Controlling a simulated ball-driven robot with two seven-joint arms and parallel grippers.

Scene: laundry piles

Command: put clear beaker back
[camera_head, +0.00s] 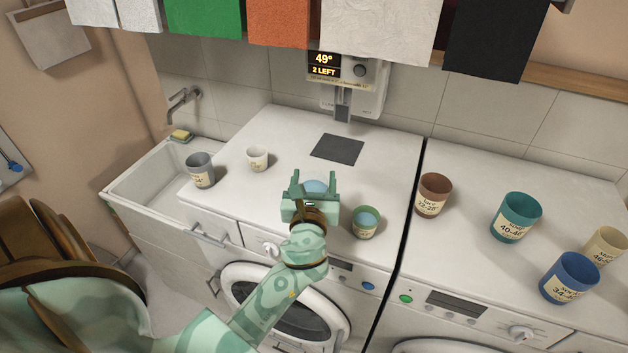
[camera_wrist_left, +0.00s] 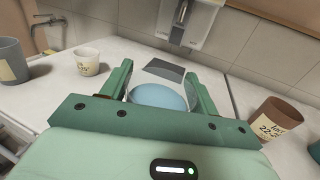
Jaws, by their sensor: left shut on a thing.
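My left gripper (camera_head: 314,184) is above the front part of the left machine's white top, its fingers pointing away from me. In the left wrist view its two green fingers (camera_wrist_left: 158,92) are shut on the clear beaker (camera_wrist_left: 160,96), which holds blue liquid. In the head view only a pale blue patch of the beaker (camera_head: 316,187) shows between the fingers; the gripper hides the rest. I cannot tell whether its base touches the top. A dark square pad (camera_head: 337,149) lies behind it, under the wall dispenser (camera_head: 352,82), whose display reads 49° and 2 LEFT. My right gripper is out of view.
A green cup with bluish liquid (camera_head: 366,222) stands close right of my gripper. A grey cup (camera_head: 201,170) and white cup (camera_head: 257,158) stand left. Brown (camera_head: 433,195), teal (camera_head: 515,216), blue (camera_head: 569,277) and cream (camera_head: 605,246) cups stand right. Cloths hang above.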

